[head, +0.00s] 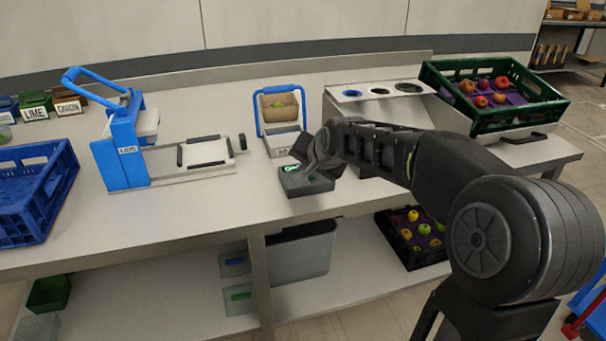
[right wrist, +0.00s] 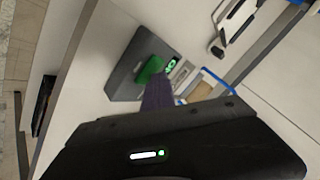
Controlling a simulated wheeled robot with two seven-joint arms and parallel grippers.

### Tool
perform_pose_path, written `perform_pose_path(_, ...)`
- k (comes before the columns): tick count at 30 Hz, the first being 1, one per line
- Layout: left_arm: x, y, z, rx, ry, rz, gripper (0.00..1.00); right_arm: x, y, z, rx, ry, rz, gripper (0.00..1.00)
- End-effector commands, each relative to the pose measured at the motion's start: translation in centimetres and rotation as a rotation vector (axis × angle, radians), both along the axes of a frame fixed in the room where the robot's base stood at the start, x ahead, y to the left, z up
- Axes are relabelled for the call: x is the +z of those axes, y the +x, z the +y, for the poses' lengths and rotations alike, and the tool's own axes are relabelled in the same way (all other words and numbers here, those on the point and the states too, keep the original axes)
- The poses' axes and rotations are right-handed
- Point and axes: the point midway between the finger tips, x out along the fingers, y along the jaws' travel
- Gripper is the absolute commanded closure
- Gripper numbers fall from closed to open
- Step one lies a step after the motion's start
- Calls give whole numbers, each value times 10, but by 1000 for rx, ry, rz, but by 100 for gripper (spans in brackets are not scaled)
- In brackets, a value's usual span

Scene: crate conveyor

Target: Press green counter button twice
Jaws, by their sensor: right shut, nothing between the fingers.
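The counter is a small dark grey box (head: 308,186) on the table near its front edge, with a lit green display (head: 291,168). In the right wrist view the counter box (right wrist: 126,76) shows its green button (right wrist: 150,68) and the lit display (right wrist: 171,64). My right gripper (head: 306,160) is shut and empty, right above the box. In the right wrist view its fingertips (right wrist: 157,88) overlap the edge of the green button; I cannot tell whether they touch it. In the head view the gripper hides the button. My left gripper is not in view.
A blue-handled press (head: 122,150) stands to the left. A small bin with a blue handle frame (head: 283,140) stands just behind the counter. A green crate of fruit (head: 490,117) is at the right, a blue crate (head: 35,195) at far left. Table between is mostly clear.

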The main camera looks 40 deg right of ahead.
Motion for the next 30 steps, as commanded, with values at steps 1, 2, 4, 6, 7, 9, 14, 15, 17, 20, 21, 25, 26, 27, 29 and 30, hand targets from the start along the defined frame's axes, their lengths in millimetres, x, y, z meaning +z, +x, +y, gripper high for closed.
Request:
perform_pose_path(1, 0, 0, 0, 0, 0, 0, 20, -1, 0, 0, 1, 1, 2, 100)
perform_pose_path(2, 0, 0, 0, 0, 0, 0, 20, -1, 0, 0, 1, 1, 2, 100)
perform_pose_path(4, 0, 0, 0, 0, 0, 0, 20, -1, 0, 0, 1, 1, 2, 100)
perform_pose_path(6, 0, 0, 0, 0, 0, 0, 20, -1, 0, 0, 1, 1, 2, 100)
perform_pose_path(7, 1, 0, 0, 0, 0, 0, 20, 0, 0, 0, 1, 1, 2, 100)
perform_pose_path(9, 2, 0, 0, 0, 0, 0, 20, 2, 0, 0, 1, 1, 2, 100)
perform_pose_path(14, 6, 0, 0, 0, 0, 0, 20, 10, 0, 1, 2, 1, 1, 100)
perform_pose_path(15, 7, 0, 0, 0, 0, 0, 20, 12, 0, 1, 2, 1, 1, 100)
perform_pose_path(17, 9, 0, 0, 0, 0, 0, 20, 15, 0, 1, 2, 1, 1, 100)
perform_pose_path(20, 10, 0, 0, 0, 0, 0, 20, 18, 0, 0, 1, 1, 1, 100)
perform_pose_path(21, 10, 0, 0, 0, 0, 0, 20, 19, 0, 0, 1, 1, 1, 100)
perform_pose_path(25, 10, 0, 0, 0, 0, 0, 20, 18, 0, 0, 0, 0, 1, 100)
perform_pose_path(26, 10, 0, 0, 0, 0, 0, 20, 18, 0, 0, 1, 1, 1, 100)
perform_pose_path(27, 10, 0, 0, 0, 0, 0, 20, 18, 0, 0, 1, 1, 1, 100)
perform_pose_path(29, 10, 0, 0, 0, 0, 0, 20, 18, 0, 0, 1, 1, 1, 100)
perform_pose_path(30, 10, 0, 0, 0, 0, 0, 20, 19, 0, 0, 1, 1, 1, 100)
